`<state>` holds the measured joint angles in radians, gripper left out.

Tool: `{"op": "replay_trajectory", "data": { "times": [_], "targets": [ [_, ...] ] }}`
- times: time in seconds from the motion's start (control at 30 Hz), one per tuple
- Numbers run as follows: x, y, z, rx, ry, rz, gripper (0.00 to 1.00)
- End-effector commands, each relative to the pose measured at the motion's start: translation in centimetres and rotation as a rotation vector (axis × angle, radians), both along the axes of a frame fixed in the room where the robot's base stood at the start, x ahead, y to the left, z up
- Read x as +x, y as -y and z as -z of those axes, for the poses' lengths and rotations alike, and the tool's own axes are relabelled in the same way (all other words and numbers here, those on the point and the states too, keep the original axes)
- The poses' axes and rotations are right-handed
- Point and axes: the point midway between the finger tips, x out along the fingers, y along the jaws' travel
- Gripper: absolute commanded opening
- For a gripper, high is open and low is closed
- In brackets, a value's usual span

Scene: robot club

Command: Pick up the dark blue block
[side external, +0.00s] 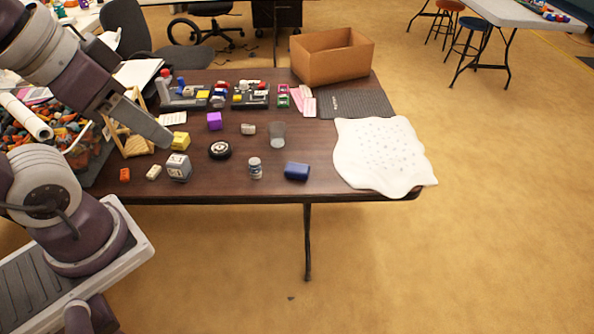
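The dark blue block (297,171) lies on the brown table near its front edge, right of the middle. A small jar (255,168) stands just left of it, apart from it. My gripper (160,136) is at the left, above the table, well away from the block. It shows as one grey tapering shape, so whether its fingers are apart is unclear. I see nothing held in it.
A clear cup (278,134) stands behind the block, and a black wheel (220,150) lies to the left. A white cloth (385,155) hangs over the table's right corner. A cardboard box (332,58) is at the back. Bare table surrounds the block's right side.

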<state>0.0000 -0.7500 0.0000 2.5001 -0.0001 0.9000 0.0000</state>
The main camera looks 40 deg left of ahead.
Motion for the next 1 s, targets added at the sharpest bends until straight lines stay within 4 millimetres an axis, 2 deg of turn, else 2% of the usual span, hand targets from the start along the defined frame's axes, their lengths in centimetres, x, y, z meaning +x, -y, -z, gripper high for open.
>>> {"op": "replay_trajectory", "data": {
  "times": [0.07, 0.3, 0.33, 0.6, 0.67, 0.77, 0.87, 0.9, 0.97, 1.0],
  "targets": [
    [0.0, 0.0, 0.0, 0.000, 0.000, 0.000, 0.40],
    [0.0, 0.0, 0.0, 0.000, 0.000, 0.000, 0.87],
    [0.0, 0.0, 0.0, 0.000, 0.000, 0.000, 0.91],
    [0.1, 0.0, 0.0, 0.001, -0.001, 0.003, 0.91],
    [0.8, 0.2, 0.0, -0.003, -0.012, 0.031, 0.91],
    [4.2, 1.1, 0.7, -0.002, -0.054, 0.162, 0.91],
    [9.6, 2.2, 3.1, 0.040, -0.100, 0.345, 0.91],
    [11.8, 2.7, 4.8, 0.072, -0.119, 0.415, 0.91],
    [14.7, 3.1, 7.7, 0.139, -0.147, 0.518, 0.91],
    [16.5, 3.3, 10.0, 0.195, -0.166, 0.586, 0.91]
  ]
}}
